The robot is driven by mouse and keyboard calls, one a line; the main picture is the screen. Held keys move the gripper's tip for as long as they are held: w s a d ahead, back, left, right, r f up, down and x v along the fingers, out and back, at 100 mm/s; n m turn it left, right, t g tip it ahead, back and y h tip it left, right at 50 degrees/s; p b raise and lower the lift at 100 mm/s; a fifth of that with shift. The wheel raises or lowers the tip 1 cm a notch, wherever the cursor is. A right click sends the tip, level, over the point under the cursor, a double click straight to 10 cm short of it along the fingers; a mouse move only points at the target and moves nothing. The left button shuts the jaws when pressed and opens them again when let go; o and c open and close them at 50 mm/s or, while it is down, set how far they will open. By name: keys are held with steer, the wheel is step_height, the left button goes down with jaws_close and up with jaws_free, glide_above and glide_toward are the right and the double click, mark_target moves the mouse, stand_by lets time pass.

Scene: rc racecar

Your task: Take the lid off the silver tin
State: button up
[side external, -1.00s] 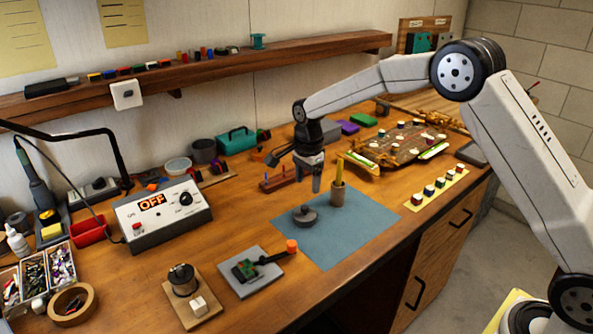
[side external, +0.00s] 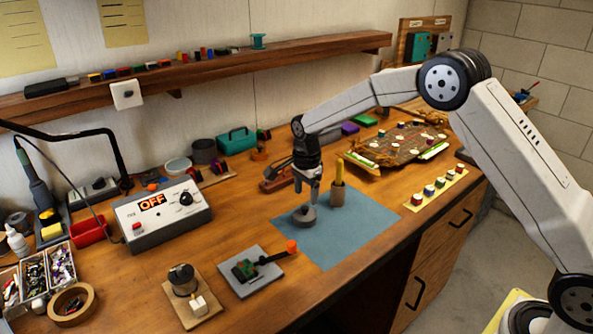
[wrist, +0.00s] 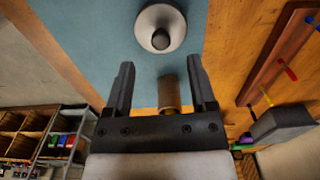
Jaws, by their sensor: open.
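The silver tin (side external: 304,217) stands on the blue mat (side external: 338,240), a low round grey tin with its lid on. In the wrist view, the lid (wrist: 151,22) shows from above as a pale disc with a dark round knob (wrist: 161,39) at its middle. My gripper (side external: 307,190) points down just above the tin in the side view, close to the lid. In the wrist view, my gripper (wrist: 160,76) has its two fingers spread wide with nothing between them at the tips; the tin lies beyond the fingertips. I cannot tell the exact gap to the knob.
A brown cup (side external: 338,194) with a yellow item in it stands right beside my gripper. A grey board (side external: 238,284) with a green part and an orange-tipped tool lies left of the mat. The mat's front right is clear.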

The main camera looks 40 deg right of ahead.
mark_target(305, 207)
steer(key=shift+a+f, duration=0.1)
steer(key=shift+f, duration=2.05)
jaws_close()
